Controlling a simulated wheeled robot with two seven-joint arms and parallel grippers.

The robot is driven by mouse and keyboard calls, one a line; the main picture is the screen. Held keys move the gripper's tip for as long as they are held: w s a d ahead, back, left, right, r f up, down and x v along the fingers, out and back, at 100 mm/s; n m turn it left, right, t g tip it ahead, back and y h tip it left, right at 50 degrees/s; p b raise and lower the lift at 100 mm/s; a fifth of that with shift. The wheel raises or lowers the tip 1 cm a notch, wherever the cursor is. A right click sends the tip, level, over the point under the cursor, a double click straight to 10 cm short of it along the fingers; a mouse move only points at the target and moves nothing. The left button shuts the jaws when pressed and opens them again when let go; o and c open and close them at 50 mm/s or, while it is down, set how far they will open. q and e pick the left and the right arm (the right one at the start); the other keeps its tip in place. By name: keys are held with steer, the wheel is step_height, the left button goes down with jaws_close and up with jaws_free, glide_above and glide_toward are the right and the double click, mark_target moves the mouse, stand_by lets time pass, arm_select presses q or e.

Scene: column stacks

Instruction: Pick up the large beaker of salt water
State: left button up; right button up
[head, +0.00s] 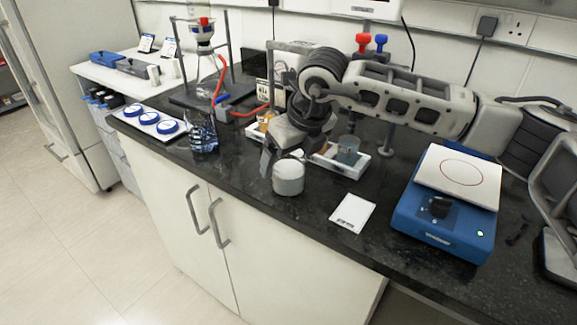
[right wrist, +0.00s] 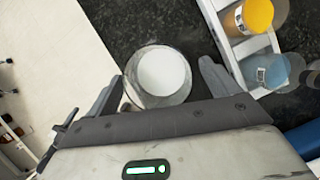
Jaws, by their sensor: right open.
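The large beaker (head: 288,178) stands upright on the dark bench top near its front edge, with whitish contents. It also shows in the right wrist view (right wrist: 161,74), seen from above, with a round white surface inside a clear rim. My right gripper (head: 292,152) is open, just above and behind the beaker in the head view. In the right wrist view my right gripper's fingers (right wrist: 160,78) are spread on either side of the beaker, with gaps showing. Part of the beaker's near side is hidden by the gripper body there.
A white card (head: 352,213) and a blue hotplate (head: 440,226) lie to the right. A glassware stand (head: 229,52) is at left.

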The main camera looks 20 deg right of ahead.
steer(key=shift+x, duration=0.8)
steer(key=c, duration=1.2)
steer(key=shift+r, duration=0.15)
